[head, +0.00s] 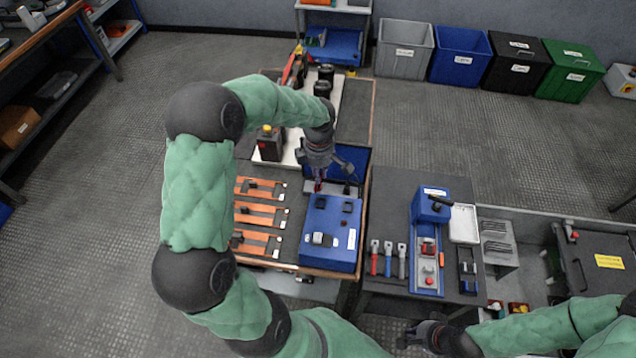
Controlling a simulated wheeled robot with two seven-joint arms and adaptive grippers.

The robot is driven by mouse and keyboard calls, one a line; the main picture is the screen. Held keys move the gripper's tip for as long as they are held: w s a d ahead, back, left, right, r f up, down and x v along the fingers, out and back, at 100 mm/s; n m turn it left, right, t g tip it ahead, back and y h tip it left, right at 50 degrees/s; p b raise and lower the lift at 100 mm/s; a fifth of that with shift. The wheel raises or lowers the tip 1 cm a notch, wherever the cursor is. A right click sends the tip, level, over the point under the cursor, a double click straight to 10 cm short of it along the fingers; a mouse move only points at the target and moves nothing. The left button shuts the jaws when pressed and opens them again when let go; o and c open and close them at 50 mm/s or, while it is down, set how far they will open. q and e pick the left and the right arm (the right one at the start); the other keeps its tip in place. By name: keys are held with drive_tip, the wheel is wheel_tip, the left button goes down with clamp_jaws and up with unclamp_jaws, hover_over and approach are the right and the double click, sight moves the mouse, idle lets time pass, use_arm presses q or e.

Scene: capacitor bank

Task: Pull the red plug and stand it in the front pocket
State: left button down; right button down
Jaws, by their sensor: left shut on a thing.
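My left gripper (318,182) reaches down at the back edge of a blue box (343,248) on the wooden-edged table. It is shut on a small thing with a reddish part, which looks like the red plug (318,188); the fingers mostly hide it. I cannot tell whether it is still seated. The blue box has dark square openings or caps on top and a grey-white piece near its front; I cannot tell which is the front pocket. My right gripper (408,337) is low at the bottom edge, away from the box, its fingers too small to read.
Orange bars (262,209) lie left of the blue box. A white board (292,150) with dark parts is behind. On the dark table right are red, blue and grey-handled tools (388,258) and a blue fixture (428,255). Several bins (460,58) stand at the back.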

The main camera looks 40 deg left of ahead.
use_arm(q)
hover_over(320, 206)
drive_tip(key=w, duration=0.1)
drive_tip(key=shift+a+b, duration=0.3)
drive_tip(key=shift+b, duration=0.05)
idle(0.7)
drive_tip(key=shift+f+b, duration=0.7)
drive_tip(key=shift+f, duration=0.1)
drive_tip(key=shift+f+b, duration=0.45)
drive_tip(key=shift+f, duration=0.05)
drive_tip(key=shift+s+d+f, duration=0.25)
drive_tip(key=shift+s+f, duration=0.15)
drive_tip(key=shift+f, duration=0.2)
idle(0.7)
drive_tip(key=c, duration=1.1)
unclamp_jaws()
drive_tip(key=shift+b, duration=0.3)
drive_tip(key=shift+c, duration=0.2)
drive_tip(key=shift+w+f, duration=0.1)
drive_tip(key=shift+w+a, duration=0.1)
drive_tip(key=shift+a, duration=0.05)
